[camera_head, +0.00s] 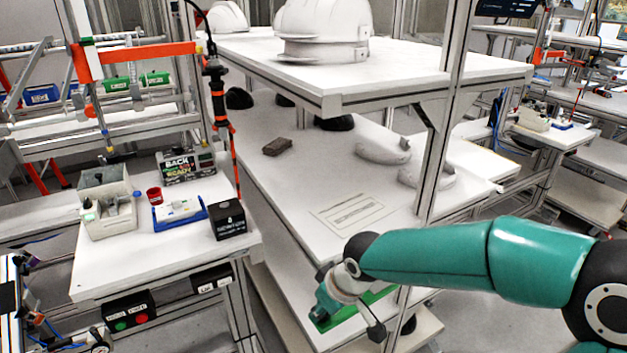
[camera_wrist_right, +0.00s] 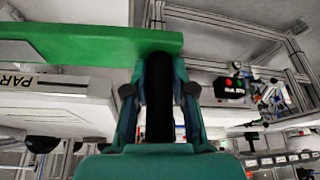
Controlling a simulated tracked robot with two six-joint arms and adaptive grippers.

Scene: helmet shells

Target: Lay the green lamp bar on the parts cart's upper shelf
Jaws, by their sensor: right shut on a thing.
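The green lamp bar (camera_head: 375,298) is in my right gripper (camera_head: 345,308) in the head view, partly hidden by the gripper. It lies low at the near right end of a white shelf (camera_head: 300,285); I cannot tell whether it touches that shelf. In the right wrist view the bar (camera_wrist_right: 85,42) runs from the left edge to the gripper (camera_wrist_right: 160,68), which is shut on its end. A white edge with a label starting "PAR" (camera_wrist_right: 18,82) shows below the bar there. My left gripper is not in view.
The white shelf holds a paper sheet (camera_head: 352,209), a brown block (camera_head: 277,146) and pale helmet parts (camera_head: 385,150). A higher shelf (camera_head: 350,85) with white helmets (camera_head: 325,25) overhangs it. An upright post (camera_head: 440,150) stands near my right arm. A side table (camera_head: 150,255) holds small items.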

